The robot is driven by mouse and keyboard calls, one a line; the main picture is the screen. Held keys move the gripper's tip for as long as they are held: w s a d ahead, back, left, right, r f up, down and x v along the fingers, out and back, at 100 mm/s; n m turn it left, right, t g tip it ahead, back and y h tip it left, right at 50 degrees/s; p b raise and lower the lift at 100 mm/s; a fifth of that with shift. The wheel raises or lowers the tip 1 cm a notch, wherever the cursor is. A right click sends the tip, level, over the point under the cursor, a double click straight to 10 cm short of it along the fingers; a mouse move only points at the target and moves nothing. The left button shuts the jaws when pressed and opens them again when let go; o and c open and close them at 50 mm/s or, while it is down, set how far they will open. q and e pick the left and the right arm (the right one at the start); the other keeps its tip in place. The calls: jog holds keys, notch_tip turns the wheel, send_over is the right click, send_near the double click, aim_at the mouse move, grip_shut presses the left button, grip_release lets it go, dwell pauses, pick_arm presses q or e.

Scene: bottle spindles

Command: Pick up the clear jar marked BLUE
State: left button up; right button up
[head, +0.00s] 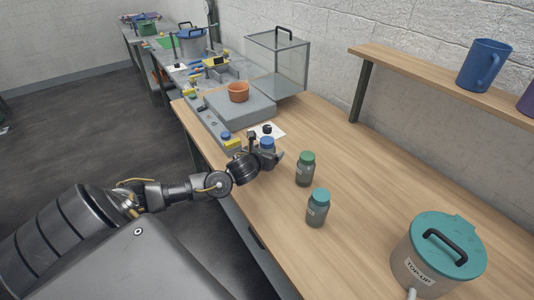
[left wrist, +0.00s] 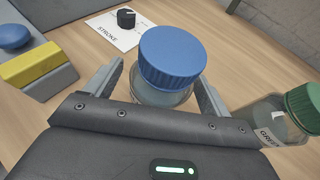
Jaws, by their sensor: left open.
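A clear jar with a blue lid (left wrist: 173,57) stands upright on the table between the two fingers of my left gripper (left wrist: 160,88) in the left wrist view. A gap shows on each side of the jar. In the head view the blue lid (head: 267,142) shows just beyond my left gripper (head: 266,156), which hides most of the jar body. The jar's label is hidden. My left gripper is open around the jar. My right gripper is not in view.
A green-lidded jar (head: 305,170) stands close to the right, and a teal-lidded jar (head: 318,207) stands nearer. A large teal-lidded pot (head: 412,262) is at lower right. A grey block with an orange cup (head: 238,92) and a paper marked STROKE (left wrist: 112,32) lie behind.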

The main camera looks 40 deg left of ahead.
aim_at(264, 145)
pick_arm(q)
jog(key=c, duration=1.3)
jog(key=shift+r, duration=0.1)
jog(key=shift+r+b, duration=0.35)
jog(key=shift+r, duration=0.1)
jog(key=r, duration=0.1)
jog(key=r+b, duration=0.1)
jog(key=r, duration=0.1)
jog(key=shift+s, duration=0.35)
jog(key=a+r+v, duration=0.1)
jog(key=v, duration=0.6)
jog(key=a+r+v, duration=0.1)
jog(key=v, duration=0.7)
jog(key=shift+r, duration=0.5)
jog(key=shift+d, duration=0.1)
